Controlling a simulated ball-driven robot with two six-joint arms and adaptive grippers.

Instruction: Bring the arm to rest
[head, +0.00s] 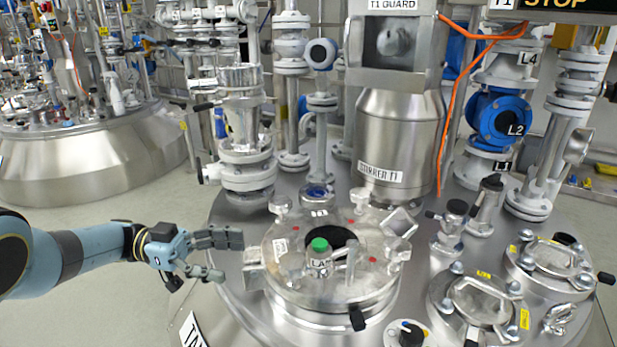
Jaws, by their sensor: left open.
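My left arm comes in from the left, stretched out level over the floor. My left gripper (222,257) is open and empty, with its fingers pointing right. Its fingertips are just left of the round manway lid (287,262) on the steel reactor top, and I cannot tell whether they touch its edge. My right gripper is not in view.
A steel stirrer housing (395,140) and several white flanged pipes rise behind the lid. A blue valve marked L2 (497,120) and smaller lidded ports (482,300) are at the right. An orange cable (447,130) hangs down. Another reactor (90,155) stands back left, with clear floor before it.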

